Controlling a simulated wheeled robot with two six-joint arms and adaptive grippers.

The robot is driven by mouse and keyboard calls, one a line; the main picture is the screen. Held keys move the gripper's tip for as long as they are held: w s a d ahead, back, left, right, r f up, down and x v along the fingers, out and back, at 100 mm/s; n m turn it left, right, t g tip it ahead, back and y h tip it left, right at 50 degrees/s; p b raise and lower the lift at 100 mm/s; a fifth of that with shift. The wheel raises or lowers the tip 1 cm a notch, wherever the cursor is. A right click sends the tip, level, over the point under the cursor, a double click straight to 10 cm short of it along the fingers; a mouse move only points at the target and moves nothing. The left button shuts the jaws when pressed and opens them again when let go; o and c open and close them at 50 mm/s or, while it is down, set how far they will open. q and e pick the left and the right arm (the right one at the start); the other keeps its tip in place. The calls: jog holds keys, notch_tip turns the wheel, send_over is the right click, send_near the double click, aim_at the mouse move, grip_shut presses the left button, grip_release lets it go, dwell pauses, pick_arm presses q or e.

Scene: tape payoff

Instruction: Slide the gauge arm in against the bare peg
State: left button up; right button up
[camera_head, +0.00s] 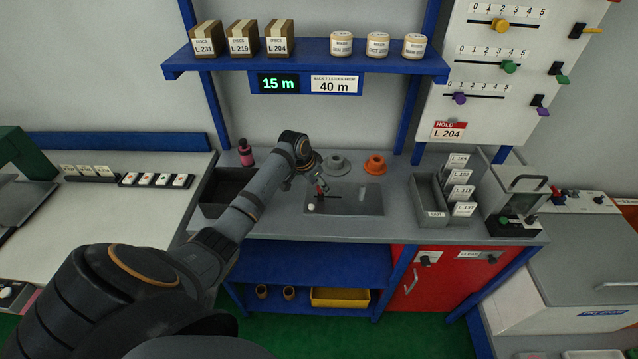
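A dark grey plate (372,208) is set on the bench top. A small light upright post (362,191), apparently the bare peg, stands at its middle right. A dark slot (332,197) runs across the left part of the plate. A small white-ended piece (311,207) at the plate's left edge may be part of the gauge arm; it is too small to be sure. My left gripper (321,186) points down over the plate's left part, at the slot's left end and left of the peg. Its fingers are too small to read and hide what is beneath. My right gripper is out of view.
Grey and orange flanged hubs (375,165) stand behind the plate. A pink bottle (245,153) and a dark bin (226,186) are at left. A grey card tray (431,199) stands at right. A blue shelf (310,57) with boxes and rolls hangs above.

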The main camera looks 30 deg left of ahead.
pick_arm(q)
jog(key=shift+w+d+f, duration=0.1)
jog(key=shift+w+f, duration=0.05)
jog(key=shift+f, duration=0.15)
grip_shut()
